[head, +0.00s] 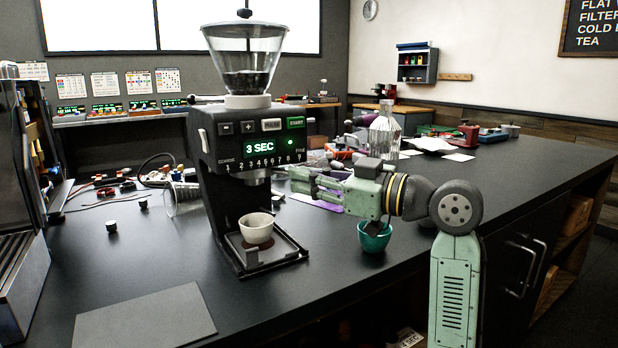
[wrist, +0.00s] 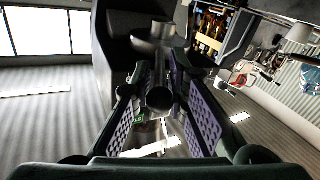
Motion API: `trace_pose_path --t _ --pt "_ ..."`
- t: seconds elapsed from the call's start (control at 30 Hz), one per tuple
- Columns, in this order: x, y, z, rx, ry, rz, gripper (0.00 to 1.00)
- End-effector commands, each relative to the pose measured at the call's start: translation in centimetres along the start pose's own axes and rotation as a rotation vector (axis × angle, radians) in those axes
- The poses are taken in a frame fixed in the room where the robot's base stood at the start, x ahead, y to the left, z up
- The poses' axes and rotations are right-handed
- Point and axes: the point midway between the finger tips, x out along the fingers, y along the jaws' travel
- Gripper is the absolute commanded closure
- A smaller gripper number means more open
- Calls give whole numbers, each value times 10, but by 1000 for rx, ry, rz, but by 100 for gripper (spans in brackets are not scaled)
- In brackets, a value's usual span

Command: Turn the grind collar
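The black grinder (head: 205,160) stands on the dark counter, its display reading 3 SEC above a coarse-to-fine number scale. A metallic collar (head: 257,178) shows below its head, and a metal cylinder shows in the wrist view (wrist: 155,34). A dark round knob (wrist: 158,99) lies in line between my fingers in the wrist view; it seems to sit on a stem toward the cylinder. My gripper (head: 292,178) is level at the grinder's right side, just below the head. Its fingers look open, with gaps beside the knob. I cannot tell whether they touch it.
A white cup (head: 257,228) stands on the grinder's drip tray (head: 282,256). A teal cup (head: 374,237) stands below my gripper. A glass bottle (head: 384,132) and tools lie behind. A grey mat (head: 145,320) lies in front.

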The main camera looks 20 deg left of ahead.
Motion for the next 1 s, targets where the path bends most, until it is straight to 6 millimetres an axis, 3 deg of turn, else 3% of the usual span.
trace_pose_path --t 0.2,1.0 --pt "0 0 0 0 0 0 100" --pt "-1 -8 0 -3 -11 58 100"
